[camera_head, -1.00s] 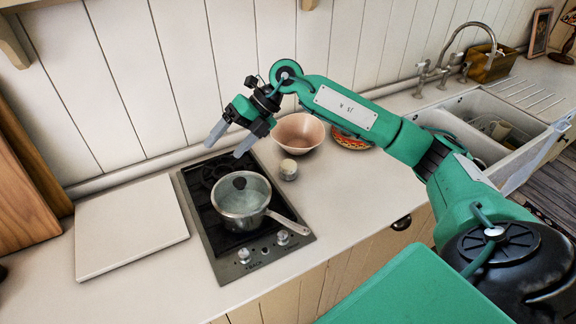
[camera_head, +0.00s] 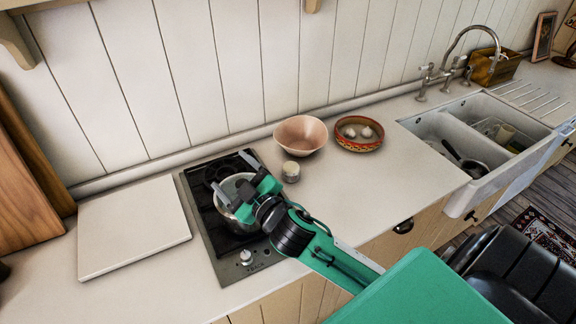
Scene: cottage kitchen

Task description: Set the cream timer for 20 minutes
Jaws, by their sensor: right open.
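The cream timer (camera_head: 291,172) is a small round cream piece. It stands upright on the counter between the stove's right edge and the pink bowl. My right gripper (camera_head: 236,174) is open, above the pot on the stove and to the left of the timer, apart from it in the picture. I see nothing between its fingers except the pot behind. The timer's dial marks are too small to read. My left gripper is not in view.
A steel pot (camera_head: 225,204) sits on the black hob (camera_head: 202,213), partly hidden by my right gripper. A pink bowl (camera_head: 301,132) and a patterned dish (camera_head: 360,143) with white pieces stand behind the timer. A white board (camera_head: 130,225) lies left. Counter right of the timer is clear.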

